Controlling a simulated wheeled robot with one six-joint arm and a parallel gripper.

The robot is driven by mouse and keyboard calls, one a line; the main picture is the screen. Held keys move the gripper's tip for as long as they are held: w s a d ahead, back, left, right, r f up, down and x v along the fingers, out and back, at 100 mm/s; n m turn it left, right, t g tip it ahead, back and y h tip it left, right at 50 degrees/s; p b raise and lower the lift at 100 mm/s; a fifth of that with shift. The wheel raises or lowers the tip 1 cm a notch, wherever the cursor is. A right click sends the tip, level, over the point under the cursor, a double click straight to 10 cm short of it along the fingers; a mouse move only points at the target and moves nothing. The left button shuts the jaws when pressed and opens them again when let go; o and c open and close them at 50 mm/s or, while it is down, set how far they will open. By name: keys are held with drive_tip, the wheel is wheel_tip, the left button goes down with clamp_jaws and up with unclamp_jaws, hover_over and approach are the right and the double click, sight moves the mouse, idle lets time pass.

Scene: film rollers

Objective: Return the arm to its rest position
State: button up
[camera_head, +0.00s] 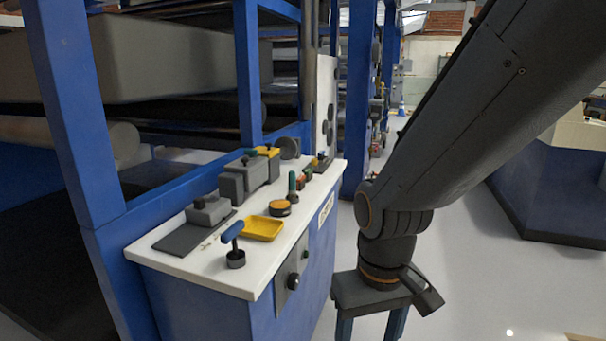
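My dark grey arm (465,110) reaches down from the upper right to the wrist joint (385,225). My gripper (370,327) hangs below the wrist, near the bottom edge, pointing down. Its two bluish fingers are set wide apart with pale floor showing between them, and I see nothing held. The fingertips are cut off by the frame edge. The gripper is to the right of the blue console (205,309) with a white top, and appears apart from it.
On the console stand a blue-handled lever (234,250), a yellow tray (262,228), a green-handled lever (292,187) and grey blocks (207,210). A blue machine frame (75,115) with rollers fills the left. A blue-based unit (560,195) stands right. Pale floor (470,275) is clear between.

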drive_tip(key=s+d+r+m+p, duration=0.1)
drive_tip(key=d+r+m+p, duration=0.1)
drive_tip(key=d+r+p, duration=0.7)
drive_tip(key=shift+s+r+m+p, duration=0.4)
drive_tip(key=shift+r+p, duration=0.35)
drive_tip(key=shift+p, duration=0.3)
